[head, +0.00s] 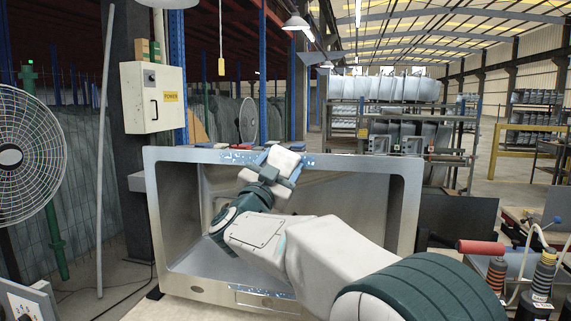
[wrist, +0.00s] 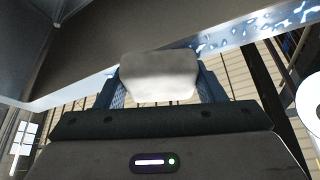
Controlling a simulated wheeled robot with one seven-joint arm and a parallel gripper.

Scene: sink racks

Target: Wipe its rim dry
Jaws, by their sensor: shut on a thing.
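A steel sink (head: 300,235) stands on its side with its open basin facing me. Its flat rim (head: 210,155) shows speckled blue-white wet patches (head: 239,157) along the top edge, on both sides of my gripper. More wet patches show along the bottom rim (head: 268,303). My gripper (head: 282,171) is at the middle of the top rim, shut on a white pad (wrist: 158,78). In the wrist view the pad sits between both fingers, close to the rim, with wet patches (wrist: 250,32) to its right. I cannot tell whether the pad touches the rim. My arm hides part of the basin and lower right rim.
A fan (head: 28,155) stands at the left and a grey power box (head: 153,97) hangs behind the sink. Spools (head: 541,275) and a red-handled roller (head: 481,247) are at the right. Racks of sinks (head: 385,88) stand behind.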

